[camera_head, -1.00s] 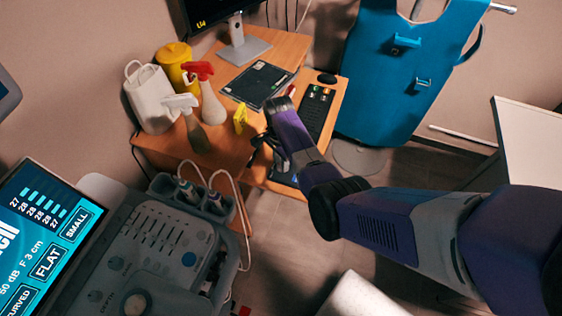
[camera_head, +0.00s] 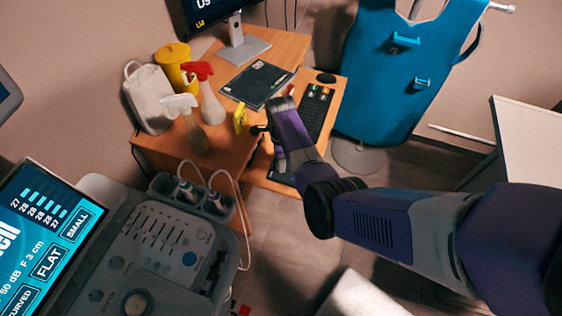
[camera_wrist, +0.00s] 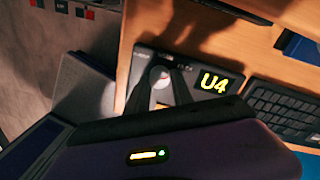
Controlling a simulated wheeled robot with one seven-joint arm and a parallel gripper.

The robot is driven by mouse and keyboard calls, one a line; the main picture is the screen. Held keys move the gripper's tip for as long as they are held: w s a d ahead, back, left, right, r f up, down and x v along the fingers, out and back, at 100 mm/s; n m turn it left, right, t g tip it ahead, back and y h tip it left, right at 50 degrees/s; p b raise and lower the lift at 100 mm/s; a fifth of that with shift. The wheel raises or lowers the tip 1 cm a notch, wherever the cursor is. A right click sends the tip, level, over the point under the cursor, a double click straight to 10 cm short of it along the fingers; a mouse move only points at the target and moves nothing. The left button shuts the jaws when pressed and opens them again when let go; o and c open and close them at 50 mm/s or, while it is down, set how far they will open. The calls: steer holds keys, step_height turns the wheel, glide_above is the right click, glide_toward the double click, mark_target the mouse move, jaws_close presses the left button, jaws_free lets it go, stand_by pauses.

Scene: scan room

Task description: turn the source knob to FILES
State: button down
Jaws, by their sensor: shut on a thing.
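No FILES label can be read in either view. The monitor (camera_head: 207,13) there shows part of a line, "US", above small yellow text, cut off by the top edge.
In the wrist view a black keyboard (camera_wrist: 282,108) lies right of the box on the wooden desk. In the head view, spray bottles (camera_head: 211,97), a yellow bin (camera_head: 173,66) and a white jug (camera_head: 148,97) stand left of my arm. An ultrasound console (camera_head: 150,245) fills the lower left.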

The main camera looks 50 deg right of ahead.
stand_by(0.3)
steer(key=c, duration=1.1)
jaws_free()
steer(key=shift+w+d+r, duration=0.1)
steer(key=shift+d+r, duration=0.05)
steer(key=shift+r, duration=3.75)
